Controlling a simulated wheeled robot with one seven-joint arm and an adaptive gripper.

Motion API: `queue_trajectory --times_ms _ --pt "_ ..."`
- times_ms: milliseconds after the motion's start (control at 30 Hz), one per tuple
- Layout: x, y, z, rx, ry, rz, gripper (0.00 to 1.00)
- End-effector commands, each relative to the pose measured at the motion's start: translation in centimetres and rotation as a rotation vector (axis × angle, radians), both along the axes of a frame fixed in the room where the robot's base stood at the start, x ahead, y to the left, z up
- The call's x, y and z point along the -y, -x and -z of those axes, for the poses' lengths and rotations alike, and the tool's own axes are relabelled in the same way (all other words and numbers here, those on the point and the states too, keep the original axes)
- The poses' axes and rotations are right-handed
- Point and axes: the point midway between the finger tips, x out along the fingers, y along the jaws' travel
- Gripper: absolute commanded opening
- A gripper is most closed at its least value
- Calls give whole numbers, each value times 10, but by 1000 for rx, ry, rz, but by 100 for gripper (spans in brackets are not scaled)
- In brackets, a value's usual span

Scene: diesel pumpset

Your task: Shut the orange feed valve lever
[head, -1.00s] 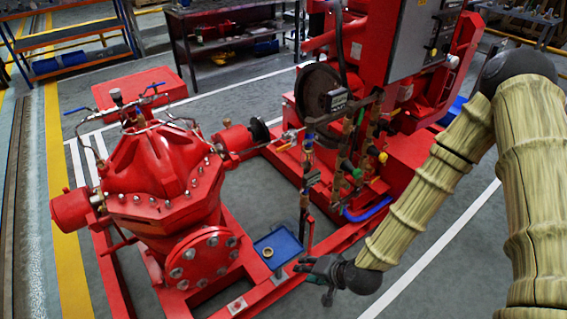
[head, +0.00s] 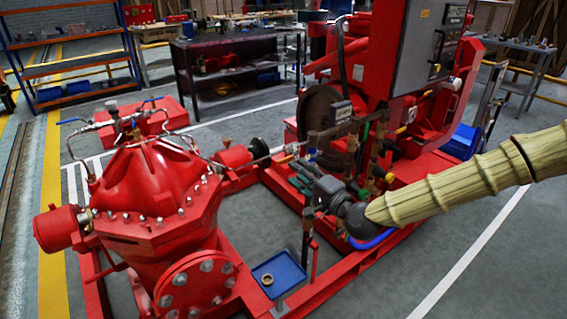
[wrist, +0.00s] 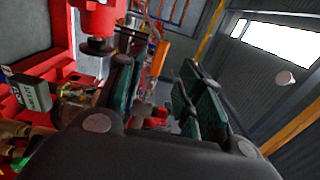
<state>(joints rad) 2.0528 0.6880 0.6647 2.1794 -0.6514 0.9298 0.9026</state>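My gripper (head: 298,179) is in front of the pipe stand on the red pumpset, its fingers pointing left in the head view. In the wrist view the two dark green fingers (wrist: 162,95) stand apart with a clear gap and nothing held. An upright orange piece (wrist: 160,58) shows beyond the gap in the wrist view; I cannot tell whether it is the feed valve lever. In the head view I cannot make out an orange lever; my gripper and wrist cover part of the pipework. Brass valve pipework (head: 376,150) stands just behind my wrist.
A grey control cabinet (head: 420,45) stands above the pipework. The red pump casing (head: 155,185) is at the left. A blue tray (head: 279,273) sits by the red base frame. A yellow knob (head: 389,178) is close to my wrist. Grey floor lies open at the lower right.

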Motion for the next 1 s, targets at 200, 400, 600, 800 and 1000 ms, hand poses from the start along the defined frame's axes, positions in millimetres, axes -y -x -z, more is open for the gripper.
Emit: queue_trajectory --times_ms 200,400,600,800,1000 --pt "-22 -29 0 0 2 -1 37" --pt "-38 -52 1 -1 2 -1 37" --pt "-46 -64 1 -2 1 0 37" --pt "-48 -66 1 -2 1 0 37" --pt "-48 -66 1 -2 1 0 28"
